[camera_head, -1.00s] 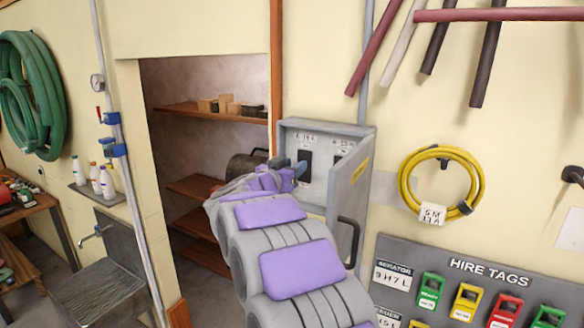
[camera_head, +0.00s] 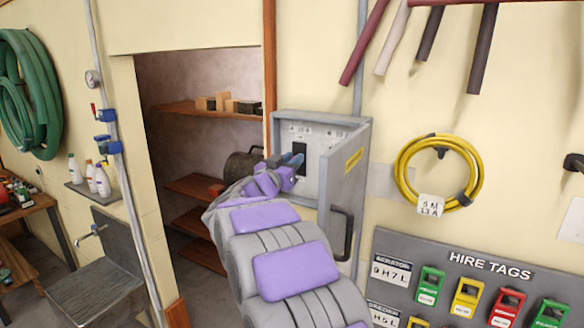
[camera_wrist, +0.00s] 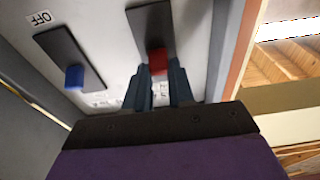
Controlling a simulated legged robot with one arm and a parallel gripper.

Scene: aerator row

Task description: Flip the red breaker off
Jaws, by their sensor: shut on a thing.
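The red breaker lever (camera_wrist: 157,61) shows in the wrist view on a black plate (camera_wrist: 150,28) in the open grey breaker box. My gripper (camera_wrist: 160,76) has its dark blue fingers on either side of the lever and is shut on it. The fingers hide part of the lever. A blue lever (camera_wrist: 75,77) sits on a second black plate beside it, with an OFF label (camera_wrist: 40,18) near that plate's far end. In the head view my gripper (camera_head: 292,162) reaches into the breaker box (camera_head: 322,118) and hides the red lever.
The box door (camera_head: 352,180) stands open to the right, with a dark handle (camera_head: 342,232) close to my arm. A doorway with wooden shelves (camera_head: 200,112) lies to the left. A yellow hose coil (camera_head: 405,175) and a hire tags board (camera_head: 450,250) are to the right.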

